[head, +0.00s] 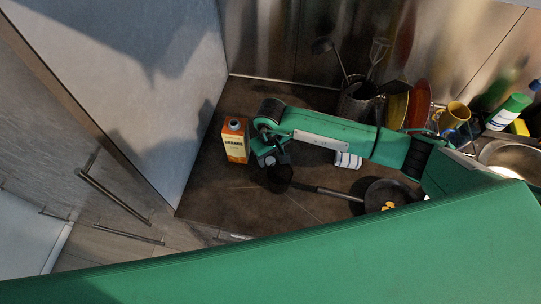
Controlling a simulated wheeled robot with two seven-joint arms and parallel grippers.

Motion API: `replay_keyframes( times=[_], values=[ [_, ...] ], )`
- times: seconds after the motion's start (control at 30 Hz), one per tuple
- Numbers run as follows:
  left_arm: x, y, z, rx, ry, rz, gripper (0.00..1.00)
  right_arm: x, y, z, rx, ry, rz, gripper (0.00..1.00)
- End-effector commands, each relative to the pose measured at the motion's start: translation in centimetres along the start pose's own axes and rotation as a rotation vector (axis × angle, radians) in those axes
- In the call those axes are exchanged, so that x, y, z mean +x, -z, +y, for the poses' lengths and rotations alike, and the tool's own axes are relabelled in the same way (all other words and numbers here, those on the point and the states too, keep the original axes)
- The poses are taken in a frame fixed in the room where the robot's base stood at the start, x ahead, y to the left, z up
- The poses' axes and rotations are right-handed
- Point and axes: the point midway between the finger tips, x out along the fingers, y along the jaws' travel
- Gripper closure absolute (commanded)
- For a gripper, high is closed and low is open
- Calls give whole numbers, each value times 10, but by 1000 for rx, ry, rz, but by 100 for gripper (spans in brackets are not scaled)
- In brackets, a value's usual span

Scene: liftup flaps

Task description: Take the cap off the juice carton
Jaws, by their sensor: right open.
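The orange juice carton (236,146) stands upright on the dark counter, left of centre in the head view. Its cap (234,124) shows as a small dark round shape on top; detail there is too small to make out. My right arm reaches in from the right, and its gripper (268,160) is beside the carton on its right side, pointing down. The gripper is open, and its fingers are dark and small in the picture. I cannot tell whether it touches the carton. My left gripper is not in view.
A frying pan (390,194) with its handle pointing left lies on the counter (215,190). A utensil holder (356,104), a yellow mug (455,114) and a sink (500,155) are to the right. A tall grey cabinet side (150,80) stands close left of the carton.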

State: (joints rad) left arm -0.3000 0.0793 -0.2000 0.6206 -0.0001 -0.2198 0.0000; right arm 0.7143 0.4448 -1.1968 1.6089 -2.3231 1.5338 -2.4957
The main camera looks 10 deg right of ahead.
Motion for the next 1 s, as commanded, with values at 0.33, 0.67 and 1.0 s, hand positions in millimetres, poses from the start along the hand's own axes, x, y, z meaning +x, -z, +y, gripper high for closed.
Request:
replay_keyframes(
  times=[0.33,0.67,1.0],
  values=[
    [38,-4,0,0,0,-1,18,-67,1,1,-2,-3,7,51],
    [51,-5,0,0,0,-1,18,-108,0,0,-1,-2,2,51],
    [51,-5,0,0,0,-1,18,-112,0,0,0,-1,1,51]
  ],
)
